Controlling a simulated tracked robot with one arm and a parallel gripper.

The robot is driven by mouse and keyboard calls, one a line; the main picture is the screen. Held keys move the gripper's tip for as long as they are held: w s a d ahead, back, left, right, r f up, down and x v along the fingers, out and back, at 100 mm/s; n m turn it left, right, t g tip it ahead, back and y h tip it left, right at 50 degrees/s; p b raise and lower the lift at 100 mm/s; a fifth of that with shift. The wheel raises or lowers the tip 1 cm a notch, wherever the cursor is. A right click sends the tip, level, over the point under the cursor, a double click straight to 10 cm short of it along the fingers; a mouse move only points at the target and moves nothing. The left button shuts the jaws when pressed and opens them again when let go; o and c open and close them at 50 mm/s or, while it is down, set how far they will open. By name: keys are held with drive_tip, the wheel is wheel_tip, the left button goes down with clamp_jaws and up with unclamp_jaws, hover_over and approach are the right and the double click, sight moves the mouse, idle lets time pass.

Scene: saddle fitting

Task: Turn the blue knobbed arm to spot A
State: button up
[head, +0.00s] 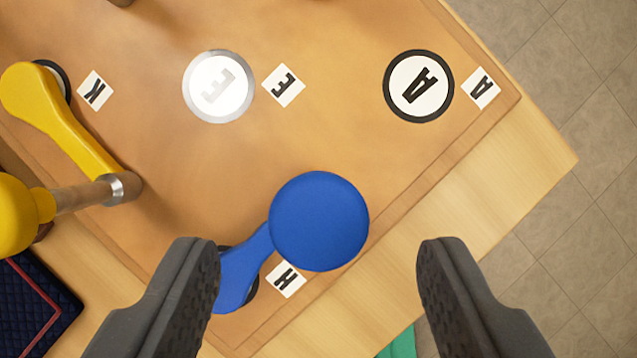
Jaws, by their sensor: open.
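The blue knobbed arm shows a large round blue knob (320,221) and a blue bar (240,268) that runs down and left from it. The bar's lower end lies over a dark round spot beside the card marked H (286,280). Spot A (418,86) is a white disc with a black ring and the letter A, up and right of the knob. My gripper (318,265) is open, with one finger on each side of the knob in the picture. The left finger overlaps part of the blue bar in view; I cannot tell whether they touch.
A pale shiny disc E (218,86) lies at the upper middle. A dark blue quilted cloth (35,305) is at lower left. The board between knob and A is clear.

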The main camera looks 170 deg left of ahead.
drive_tip(key=shift+x, duration=1.35)
